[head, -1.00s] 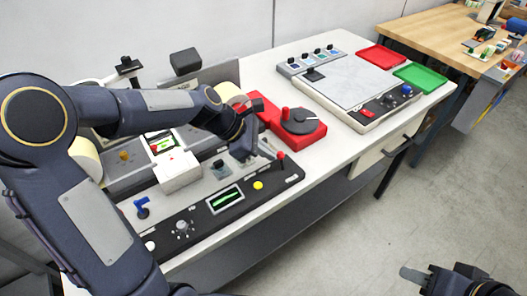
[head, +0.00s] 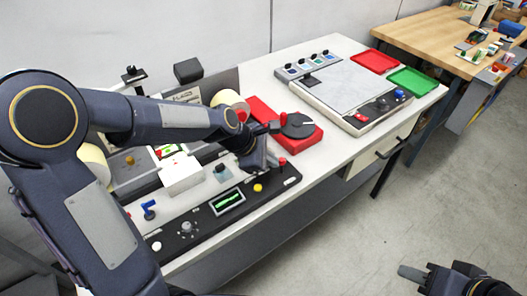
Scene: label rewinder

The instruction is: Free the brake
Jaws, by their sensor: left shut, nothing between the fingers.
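The label rewinder's black control panel (head: 210,226) runs along the front of the bench, with a small green-lit display (head: 228,201), a yellow button (head: 258,188) and a red-topped control (head: 282,162). My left gripper (head: 266,160) is shut and empty. It points down over the panel's right end, beside the red-topped control; I cannot tell whether they touch. A red knob (head: 242,115) shows just behind my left wrist, by the pale roll (head: 229,100). Which part is the brake I cannot tell, and my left arm hides part of the machine. My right gripper (head: 412,272) hangs over the floor; its finger opening is unclear.
A red unit with a dark disc (head: 299,126) stands just right of my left gripper. Beyond it are a flat grey-topped station (head: 345,82), a red tray (head: 375,62) and a green tray (head: 417,81).

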